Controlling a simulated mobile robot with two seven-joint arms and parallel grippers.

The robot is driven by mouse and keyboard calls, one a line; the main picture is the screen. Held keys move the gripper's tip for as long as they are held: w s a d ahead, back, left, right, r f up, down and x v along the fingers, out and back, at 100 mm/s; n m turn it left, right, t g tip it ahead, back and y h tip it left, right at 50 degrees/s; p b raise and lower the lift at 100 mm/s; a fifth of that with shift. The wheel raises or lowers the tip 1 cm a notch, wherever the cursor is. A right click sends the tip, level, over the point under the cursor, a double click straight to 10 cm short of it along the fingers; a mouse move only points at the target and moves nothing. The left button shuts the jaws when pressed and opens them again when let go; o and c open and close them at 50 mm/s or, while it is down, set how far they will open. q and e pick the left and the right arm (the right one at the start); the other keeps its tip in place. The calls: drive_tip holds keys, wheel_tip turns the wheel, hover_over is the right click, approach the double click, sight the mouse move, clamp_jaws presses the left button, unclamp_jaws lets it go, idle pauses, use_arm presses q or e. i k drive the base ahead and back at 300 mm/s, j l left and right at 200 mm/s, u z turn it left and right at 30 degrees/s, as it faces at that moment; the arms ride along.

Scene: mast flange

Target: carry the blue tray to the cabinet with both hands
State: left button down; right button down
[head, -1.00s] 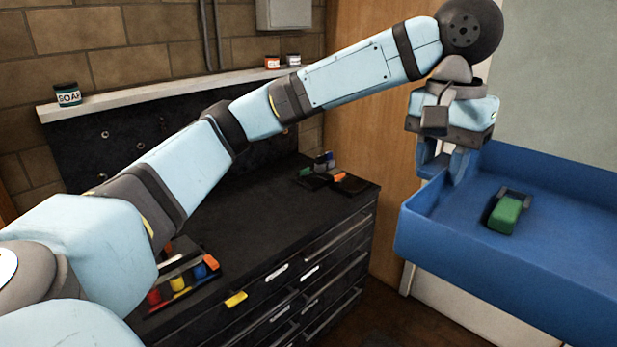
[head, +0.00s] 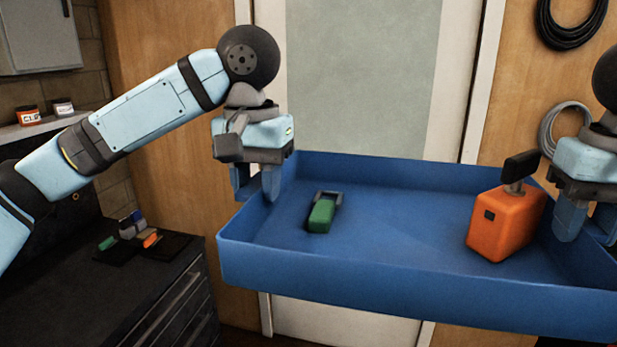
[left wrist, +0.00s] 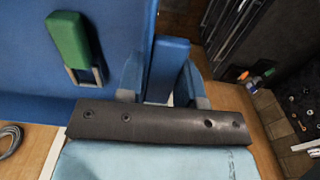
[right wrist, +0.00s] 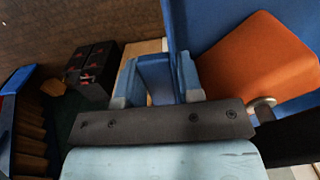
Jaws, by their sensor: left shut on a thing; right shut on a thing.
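The blue tray (head: 400,258) is held up level in front of a door in the head view. My left gripper (head: 256,190) is shut on its left wall, and the left wrist view shows the fingers (left wrist: 163,75) either side of that wall. My right gripper (head: 590,225) is shut on its right wall, partly cut off by the picture edge; its fingers (right wrist: 157,80) show around the wall in the right wrist view. In the tray lie a green-and-grey item (head: 322,214) at left and an orange box-like item (head: 505,222) with a black top part at right.
A dark cabinet (head: 110,285) with drawers stands at the lower left, with small items on its top (head: 140,240). A door (head: 360,90) is behind the tray. Cable coils (head: 570,20) hang on the wooden wall at right. Dark boxes (right wrist: 92,70) show in the right wrist view.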

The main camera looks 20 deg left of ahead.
sight(48, 326)
drive_tip(key=i, duration=1.5)
drive_tip(key=i+u, duration=0.1)
drive_tip(key=u, duration=2.9)
